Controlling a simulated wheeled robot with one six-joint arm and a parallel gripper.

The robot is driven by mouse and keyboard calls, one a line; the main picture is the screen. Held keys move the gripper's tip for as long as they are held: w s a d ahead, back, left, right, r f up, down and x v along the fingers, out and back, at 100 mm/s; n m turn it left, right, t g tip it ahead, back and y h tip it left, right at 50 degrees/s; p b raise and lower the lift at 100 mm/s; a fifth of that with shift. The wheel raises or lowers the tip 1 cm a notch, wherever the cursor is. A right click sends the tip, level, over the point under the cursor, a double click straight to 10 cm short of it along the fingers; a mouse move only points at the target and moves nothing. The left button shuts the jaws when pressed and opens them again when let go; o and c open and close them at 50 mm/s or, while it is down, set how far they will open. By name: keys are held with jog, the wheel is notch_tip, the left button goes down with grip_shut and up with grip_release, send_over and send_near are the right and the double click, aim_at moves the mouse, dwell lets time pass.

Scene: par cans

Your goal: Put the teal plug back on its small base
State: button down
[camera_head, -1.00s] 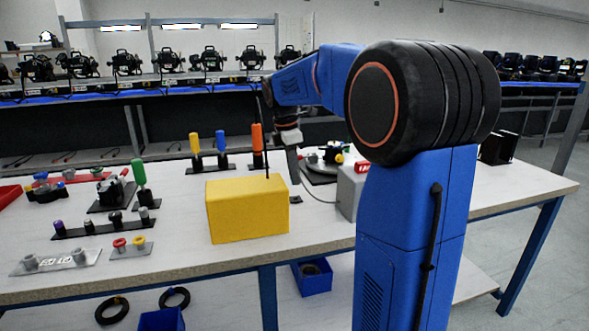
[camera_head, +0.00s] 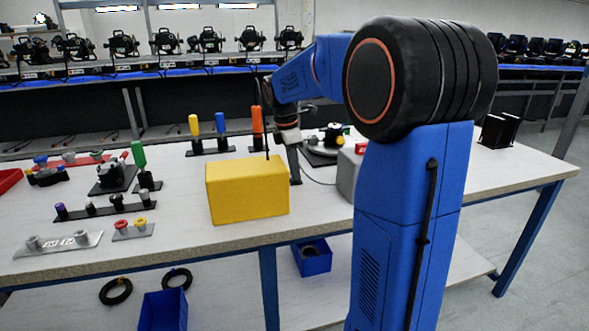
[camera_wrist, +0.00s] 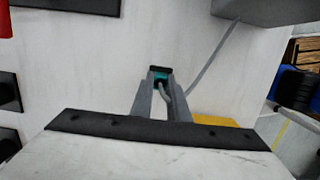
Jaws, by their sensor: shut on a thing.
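The teal plug (camera_wrist: 161,79) shows between my two grey fingertips in the wrist view, with a grey cable running from it. My gripper (camera_wrist: 160,90) is shut on the plug. In the head view my gripper (camera_head: 294,166) points down behind the yellow block's right side, with its tips low, close to the small dark base (camera_head: 296,182). The plug is hidden there. I cannot tell whether the plug is seated on the base or just above it.
A yellow block (camera_head: 247,193) stands in front and left of my gripper. A grey box (camera_head: 347,174), joined to the cable, stands to the right. Upright yellow, blue and orange handles (camera_head: 257,127) stand behind left. Bare white tabletop (camera_head: 184,190) lies left of the block.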

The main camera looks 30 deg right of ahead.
jog(key=shift+f, duration=0.15)
dwell(0.8)
jog(key=c, duration=2)
grip_release()
jog(key=o, duration=0.5)
jog(key=shift+o, duration=0.2)
notch_tip(320, 180, up, 17)
jog(key=a, duration=0.2)
jog(key=shift+w+a, duration=0.25)
jog(key=shift+w, duration=0.1)
